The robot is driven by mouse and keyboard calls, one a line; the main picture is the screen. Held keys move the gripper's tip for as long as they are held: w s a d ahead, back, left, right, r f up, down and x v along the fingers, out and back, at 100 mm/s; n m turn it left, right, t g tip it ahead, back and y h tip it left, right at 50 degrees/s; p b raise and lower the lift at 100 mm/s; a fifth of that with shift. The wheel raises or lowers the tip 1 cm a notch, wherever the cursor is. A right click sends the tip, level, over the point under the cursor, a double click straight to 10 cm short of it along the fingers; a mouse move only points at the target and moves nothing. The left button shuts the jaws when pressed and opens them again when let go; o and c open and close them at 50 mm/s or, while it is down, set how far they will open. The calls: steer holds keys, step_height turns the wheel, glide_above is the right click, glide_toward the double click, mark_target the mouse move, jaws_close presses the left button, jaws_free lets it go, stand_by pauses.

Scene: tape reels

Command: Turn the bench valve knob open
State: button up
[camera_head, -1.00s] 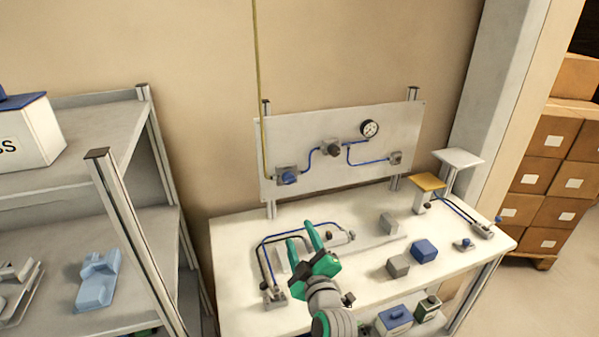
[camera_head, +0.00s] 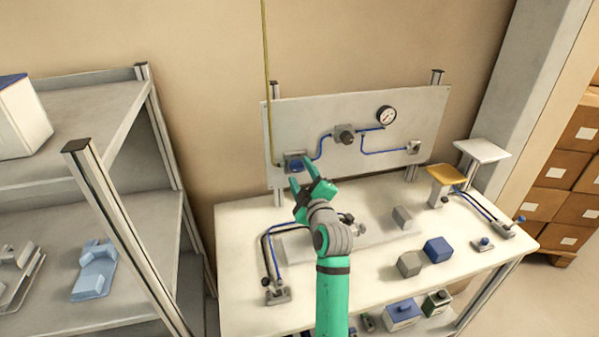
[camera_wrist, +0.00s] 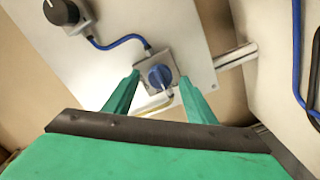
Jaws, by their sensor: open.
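The blue valve knob (camera_head: 297,165) sits on a grey block at the lower left of the upright grey panel (camera_head: 372,112) behind the bench. In the wrist view the blue knob (camera_wrist: 159,77) shows between and beyond my two green fingertips. My gripper (camera_head: 305,170) is open and empty in front of the knob. In the wrist view my gripper (camera_wrist: 161,82) has a finger on each side of the knob's block. I cannot tell whether a fingertip touches it. In the head view the fingers partly cover the knob's surroundings.
A dark knob (camera_head: 345,135) and a gauge (camera_head: 386,116) are on the panel, joined by blue tubing. A yellow hose (camera_head: 267,80) rises at the panel's left. Grey blocks (camera_head: 410,264) and a blue block (camera_head: 438,249) stand on the white bench (camera_head: 370,275). A shelf (camera_head: 120,200) stands at left.

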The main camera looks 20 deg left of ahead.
steer(key=shift+x, duration=0.8)
steer(key=shift+c, duration=0.6)
steer(key=c, duration=0.9)
